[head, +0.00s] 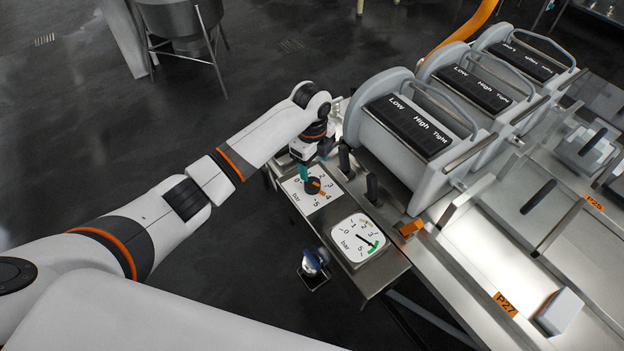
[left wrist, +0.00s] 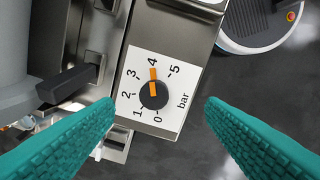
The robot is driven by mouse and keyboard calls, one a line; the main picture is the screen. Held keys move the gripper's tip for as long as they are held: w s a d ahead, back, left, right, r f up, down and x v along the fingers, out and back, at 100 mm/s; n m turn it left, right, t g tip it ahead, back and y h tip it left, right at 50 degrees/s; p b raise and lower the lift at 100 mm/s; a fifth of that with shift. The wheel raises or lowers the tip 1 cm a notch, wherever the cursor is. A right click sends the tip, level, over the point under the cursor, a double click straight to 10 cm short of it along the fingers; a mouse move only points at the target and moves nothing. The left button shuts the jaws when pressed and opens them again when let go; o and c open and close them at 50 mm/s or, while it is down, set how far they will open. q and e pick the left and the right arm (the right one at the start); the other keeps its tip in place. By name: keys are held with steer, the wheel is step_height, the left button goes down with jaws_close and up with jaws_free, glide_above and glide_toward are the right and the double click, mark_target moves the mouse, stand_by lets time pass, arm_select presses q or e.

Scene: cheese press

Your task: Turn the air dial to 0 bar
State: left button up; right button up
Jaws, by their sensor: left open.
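The air dial (head: 314,186) is a black round knob with an orange pointer on a white plate (left wrist: 175,78) marked 0 to 5 bar. In the left wrist view the pointer of the dial (left wrist: 154,95) points at about 4. My left gripper (head: 305,171) is over the dial, pointing down. Its teal fingers (left wrist: 160,103) are open, one on each side of the dial, with a gap to the knob on both sides in that view. The white pressure gauge (head: 352,232) is next to the dial plate; its needle points toward the green band. My right gripper is out of view.
Black lever handles (head: 372,188) stand close beside the dial plate; one also shows in the left wrist view (left wrist: 66,84). Grey press drums (head: 405,150) stand to the right. A small shiny bluish object (head: 315,262) is near the gauge box.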

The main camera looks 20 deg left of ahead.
mark_target(312, 182)
arm_select(q)
steer(key=shift+m, duration=0.3)
steer(key=f, duration=0.3)
steer(key=w+f, duration=0.1)
steer(key=f, duration=0.2)
steer(key=a+f, duration=0.1)
steer(key=f, duration=0.2)
steer(key=shift+w+f, duration=0.3)
steer(key=shift+w, duration=0.05)
steer(key=shift+f, duration=0.4)
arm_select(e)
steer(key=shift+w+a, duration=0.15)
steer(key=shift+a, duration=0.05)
arm_select(q)
steer(key=c, duration=1)
